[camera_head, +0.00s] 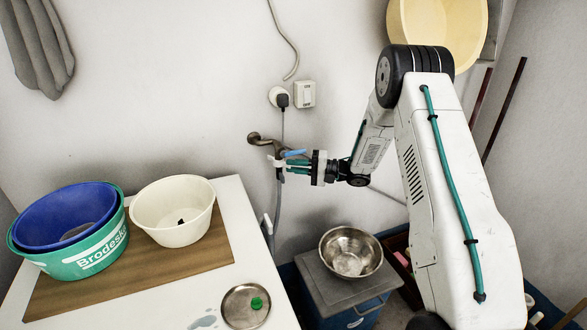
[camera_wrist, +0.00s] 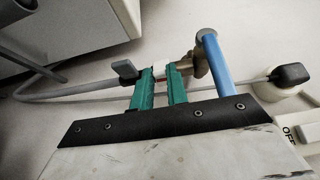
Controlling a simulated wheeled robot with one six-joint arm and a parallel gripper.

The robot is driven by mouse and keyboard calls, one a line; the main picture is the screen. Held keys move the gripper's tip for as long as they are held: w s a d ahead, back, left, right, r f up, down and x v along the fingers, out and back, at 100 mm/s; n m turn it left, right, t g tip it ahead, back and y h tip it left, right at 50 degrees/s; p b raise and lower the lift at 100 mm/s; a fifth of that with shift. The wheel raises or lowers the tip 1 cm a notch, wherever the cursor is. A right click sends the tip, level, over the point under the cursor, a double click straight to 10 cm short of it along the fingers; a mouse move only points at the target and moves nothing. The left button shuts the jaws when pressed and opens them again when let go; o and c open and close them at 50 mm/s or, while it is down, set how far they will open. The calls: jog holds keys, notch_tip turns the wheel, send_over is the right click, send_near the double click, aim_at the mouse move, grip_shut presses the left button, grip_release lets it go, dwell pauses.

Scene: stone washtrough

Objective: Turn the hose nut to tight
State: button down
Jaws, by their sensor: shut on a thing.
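The brass tap (camera_head: 264,140) comes out of the wall, with a blue lever (camera_head: 294,153) that also shows in the wrist view (camera_wrist: 217,68). My gripper (camera_head: 284,166) is at the tap's outlet, just below the lever. In the wrist view its two teal fingers (camera_wrist: 160,86) are shut on the hose nut (camera_wrist: 161,78), beside the brass body. The fingers hide most of the nut; a small reddish part shows between them. A dark grey tab (camera_wrist: 125,70) sticks out beside the left finger. The grey hose (camera_wrist: 60,92) runs off to the left.
A socket with a plug (camera_head: 280,98) and a switch (camera_head: 305,94) are on the wall above the tap. A steel bowl (camera_head: 350,252) stands on a grey lid below right. A white basin (camera_head: 174,210) and blue and green tubs stand left.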

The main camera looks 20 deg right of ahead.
jog(key=shift+w+d+n+g+y, duration=0.25)
jog(key=shift+w+n+g+y, duration=0.2)
jog(key=shift+n+g, duration=0.75)
jog(key=shift+w+d+n+g+y, duration=0.35)
jog(key=shift+n+g, duration=0.4)
jog(key=shift+g, duration=0.9)
jog(key=shift+w+d+n+g+y, duration=0.2)
jog(key=shift+w+n+g+y, duration=0.25)
jog(key=shift+n+g, duration=0.75)
jog(key=shift+w+g, duration=0.15)
jog(key=shift+g, duration=0.5)
jog(key=c, duration=1.4)
grip_release()
jog(key=shift+d, duration=0.15)
jog(key=d, duration=0.7)
jog(key=shift+d, duration=0.25)
